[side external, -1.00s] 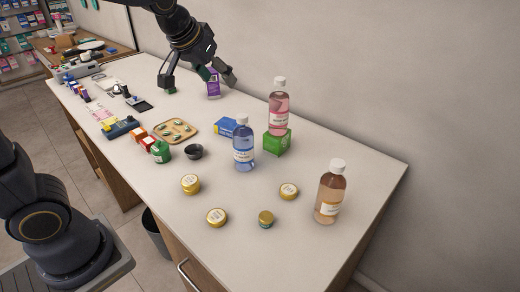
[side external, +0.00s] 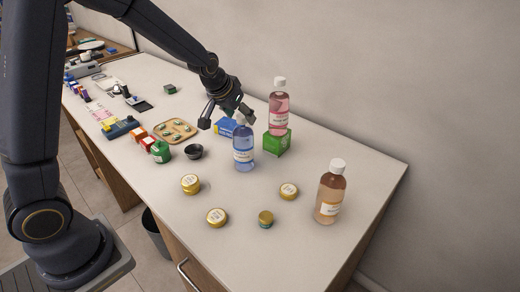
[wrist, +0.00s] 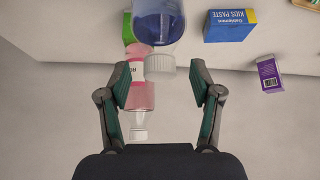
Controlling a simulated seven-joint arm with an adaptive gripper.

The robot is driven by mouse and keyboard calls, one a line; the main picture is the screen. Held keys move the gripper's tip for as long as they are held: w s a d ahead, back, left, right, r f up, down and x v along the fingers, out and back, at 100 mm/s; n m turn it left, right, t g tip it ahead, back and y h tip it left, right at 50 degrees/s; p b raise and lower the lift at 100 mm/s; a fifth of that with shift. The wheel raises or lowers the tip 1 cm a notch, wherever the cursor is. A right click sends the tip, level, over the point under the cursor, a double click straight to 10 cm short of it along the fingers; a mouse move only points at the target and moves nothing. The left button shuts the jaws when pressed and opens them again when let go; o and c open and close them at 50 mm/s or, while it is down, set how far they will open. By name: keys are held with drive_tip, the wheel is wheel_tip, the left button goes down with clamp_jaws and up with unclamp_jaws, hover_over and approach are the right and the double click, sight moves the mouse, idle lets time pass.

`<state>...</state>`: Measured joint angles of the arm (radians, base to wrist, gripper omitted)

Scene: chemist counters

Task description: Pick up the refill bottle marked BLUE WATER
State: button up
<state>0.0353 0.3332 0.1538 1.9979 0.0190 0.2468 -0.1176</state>
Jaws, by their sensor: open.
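The bottle of blue liquid (side external: 243,158) stands upright on the counter, with a white label too small to read. My gripper (side external: 227,121) is open and empty close to its top, partly covering its cap in the side external view. In the wrist view the blue bottle (wrist: 158,22) is at the top centre, cut off by the frame. Its white cap (wrist: 161,66) shows between and just ahead of my open fingertips (wrist: 162,82).
A pink bottle (side external: 279,112) stands on a green box (side external: 277,142) close behind and right of the blue bottle. A blue box (side external: 225,127) lies behind it. An amber bottle (side external: 329,195) stands at right; gold-lidded jars (side external: 190,184) are in front. A purple box (wrist: 270,75) shows in the wrist view.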

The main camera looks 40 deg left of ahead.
drive_tip(key=shift+x, duration=1.05)
drive_tip(key=shift+c, duration=0.2)
clamp_jaws()
